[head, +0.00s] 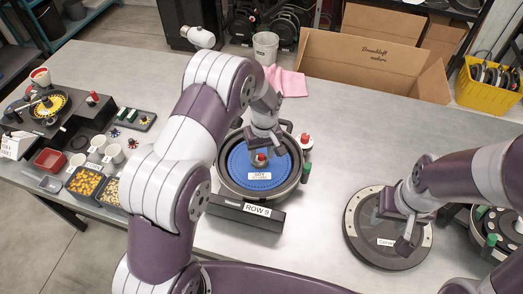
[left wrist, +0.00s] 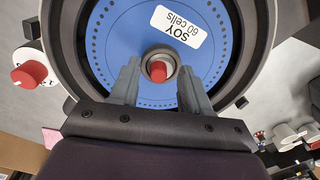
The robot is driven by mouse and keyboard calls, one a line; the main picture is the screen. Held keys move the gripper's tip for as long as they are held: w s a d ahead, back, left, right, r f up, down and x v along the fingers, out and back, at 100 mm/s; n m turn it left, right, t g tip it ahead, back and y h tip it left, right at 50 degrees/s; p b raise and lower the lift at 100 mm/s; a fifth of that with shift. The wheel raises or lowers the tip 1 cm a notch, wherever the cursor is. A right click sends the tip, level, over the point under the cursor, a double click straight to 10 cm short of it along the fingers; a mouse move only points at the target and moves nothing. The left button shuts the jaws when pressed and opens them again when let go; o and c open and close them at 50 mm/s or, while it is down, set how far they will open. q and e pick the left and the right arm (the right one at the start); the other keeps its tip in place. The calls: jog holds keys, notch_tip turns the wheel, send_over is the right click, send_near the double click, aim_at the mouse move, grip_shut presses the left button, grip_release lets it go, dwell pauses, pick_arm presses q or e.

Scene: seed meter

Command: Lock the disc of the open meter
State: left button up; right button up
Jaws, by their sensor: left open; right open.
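The open meter (head: 226,187) stands mid-table, its blue disc (head: 240,165) labelled SOY 60 cells lying inside; the disc (left wrist: 110,50) fills much of the left wrist view. At its centre is a red-topped hub knob (left wrist: 158,71) in a grey ring. My left gripper (head: 261,150) is over the hub, open, with one finger on each side of the knob; whether the fingers touch it I cannot tell. My right gripper (head: 403,232) is open at a round dark lid (head: 362,240) lying on the table to the right; its fingertips are partly unclear.
A ROW 9 sign block (head: 235,211) stands in front of the meter. A red dial (left wrist: 30,74) is on the meter's side. A pink cloth (head: 292,82), cardboard box (head: 350,70) and another meter (head: 497,228) are around. Seed trays (head: 84,184) lie left.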

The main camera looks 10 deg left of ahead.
pick_arm(q)
jog(key=shift+s, duration=0.1)
jog(key=shift+w+f, duration=0.1)
jog(key=shift+w, duration=0.2)
grip_shut()
